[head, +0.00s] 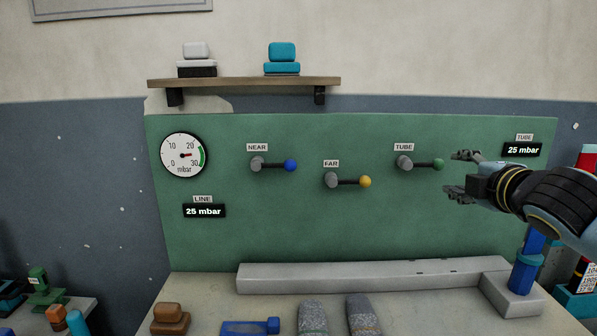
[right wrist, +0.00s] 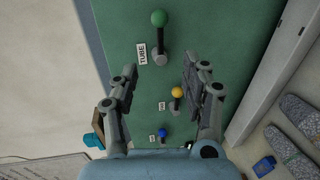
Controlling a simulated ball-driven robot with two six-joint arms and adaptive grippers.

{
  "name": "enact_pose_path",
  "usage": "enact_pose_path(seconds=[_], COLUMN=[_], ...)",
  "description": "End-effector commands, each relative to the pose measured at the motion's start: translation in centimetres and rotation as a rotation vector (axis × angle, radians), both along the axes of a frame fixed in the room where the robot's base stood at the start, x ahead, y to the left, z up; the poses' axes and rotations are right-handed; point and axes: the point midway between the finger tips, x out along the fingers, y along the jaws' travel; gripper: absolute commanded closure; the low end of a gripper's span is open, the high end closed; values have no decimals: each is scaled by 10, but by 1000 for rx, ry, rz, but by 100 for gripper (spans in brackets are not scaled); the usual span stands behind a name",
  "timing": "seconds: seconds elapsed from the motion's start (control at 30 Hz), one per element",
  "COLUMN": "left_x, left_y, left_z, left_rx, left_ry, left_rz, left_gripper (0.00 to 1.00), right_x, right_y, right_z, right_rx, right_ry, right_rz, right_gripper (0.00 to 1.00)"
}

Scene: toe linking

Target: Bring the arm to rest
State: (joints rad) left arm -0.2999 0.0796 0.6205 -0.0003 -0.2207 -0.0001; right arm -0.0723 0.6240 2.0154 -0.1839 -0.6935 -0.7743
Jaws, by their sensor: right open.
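My right gripper (head: 458,174) is open and empty in front of the green panel (head: 300,235), to the right of the TUBE lever. The TUBE lever has a green knob (head: 438,164) and points right. In the right wrist view the green knob (right wrist: 159,18) lies beyond the open fingers (right wrist: 160,85), apart from them. The NEAR lever with the blue knob (head: 290,165) and the FAR lever with the yellow knob (head: 365,181) also point right. My left gripper is not in view.
A round gauge (head: 184,155) and two 25 mbar displays, LINE (head: 204,211) and TUBE (head: 522,150), are on the panel. A shelf (head: 245,82) hangs above. Two grey socks (head: 313,317) lie on the table near a long grey block (head: 360,275). A blue post (head: 524,272) stands right.

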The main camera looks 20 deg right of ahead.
Motion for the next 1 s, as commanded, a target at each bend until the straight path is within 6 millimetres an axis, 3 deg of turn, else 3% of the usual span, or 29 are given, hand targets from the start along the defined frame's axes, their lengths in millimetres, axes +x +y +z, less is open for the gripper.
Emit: enact_pose_path(seconds=[0.07, 0.17, 0.3, 0.4, 0.6, 0.8, 0.9, 1.0], left_x=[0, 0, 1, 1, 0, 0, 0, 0], left_y=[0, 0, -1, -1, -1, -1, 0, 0], left_z=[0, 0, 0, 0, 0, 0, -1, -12], left_rx=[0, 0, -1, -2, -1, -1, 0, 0], left_ry=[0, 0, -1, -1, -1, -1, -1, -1], left_rz=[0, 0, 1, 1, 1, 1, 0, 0], left_gripper=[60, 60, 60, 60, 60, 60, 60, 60], right_x=[-5, -25, -89, -138, -216, -280, -309, -297], right_y=[4, 17, 53, 79, 117, 147, 160, 155], right_z=[-7, -34, -96, -129, -161, -173, -177, -220], right_rx=[30, 156, 478, 685, 948, 1124, 1193, 1177], right_ry=[13, 69, 224, 331, 482, 598, 647, 650], right_rz=[-9, -54, -212, -348, -576, -782, -886, -888], right_gripper=[53, 53, 53, 53, 53, 53, 53, 53])
